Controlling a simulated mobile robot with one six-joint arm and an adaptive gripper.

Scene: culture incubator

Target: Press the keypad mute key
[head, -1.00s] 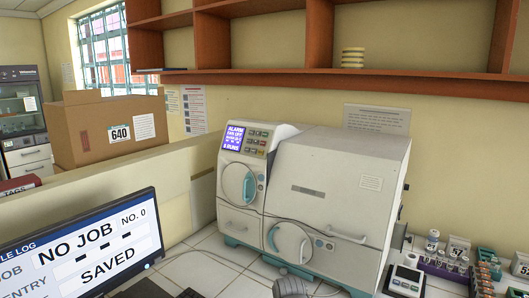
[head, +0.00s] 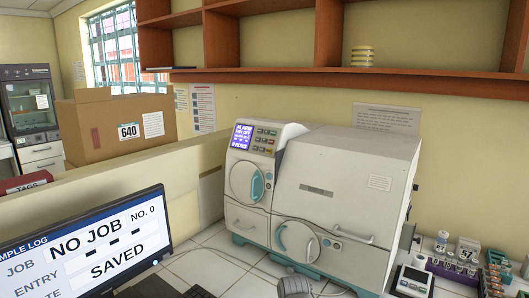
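The white culture incubator (head: 345,185) stands on the tiled bench at the middle right. Its keypad (head: 265,139), with several small coloured keys, is at the upper left of its front. The lit blue screen (head: 242,136) beside the keypad shows "ALARM" and smaller lines too small to read surely. The key labels are too small to read, so I cannot tell which is the mute key. A grey rounded part at the bottom edge looks like my arm; my gripper's fingers are not in view.
A monitor (head: 85,245) reading "NO JOB" and "SAVED" stands at the lower left. A cardboard box (head: 118,128) marked 640 sits behind the low partition. Vials (head: 441,241) and a small scale-like device (head: 413,281) stand right of the incubator. Wooden shelves (head: 330,77) hang above.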

